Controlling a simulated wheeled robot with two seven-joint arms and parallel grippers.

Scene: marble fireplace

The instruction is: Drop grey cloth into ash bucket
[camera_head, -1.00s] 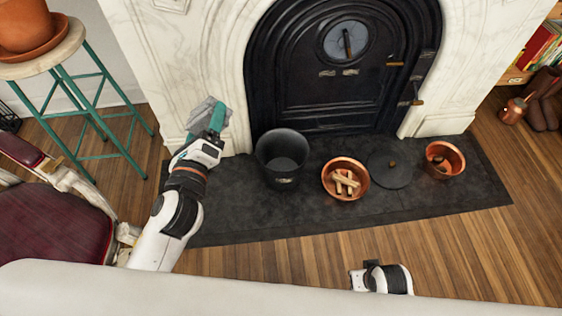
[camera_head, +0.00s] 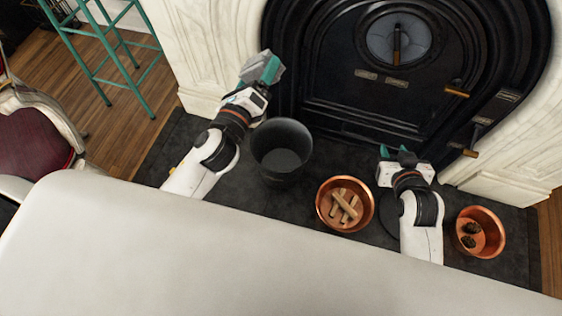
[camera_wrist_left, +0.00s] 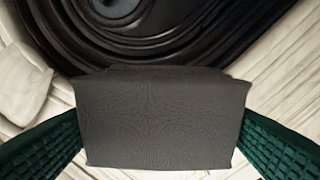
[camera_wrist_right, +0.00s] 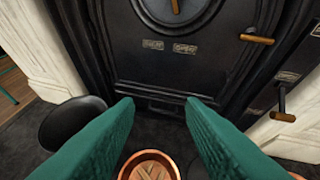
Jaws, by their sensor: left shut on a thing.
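My left gripper (camera_head: 268,72) is shut on the grey cloth (camera_head: 254,68), up by the left edge of the fireplace. In the left wrist view the grey cloth (camera_wrist_left: 165,118) is a folded rectangle between the green fingers. The ash bucket (camera_head: 282,150) is a black, round, open pail standing on the dark hearth. It looks empty. In the head view the held cloth is up and slightly left of the bucket, not over its opening. My right gripper (camera_head: 398,154) is open and empty, its green fingers apart in the right wrist view (camera_wrist_right: 160,105).
A copper bowl with wood sticks (camera_head: 345,204) stands right of the bucket. A copper pot with dark pieces (camera_head: 481,232) is at far right. The black fireplace door (camera_head: 400,90) with protruding handles rises behind. A teal stool (camera_head: 105,50) is at upper left.

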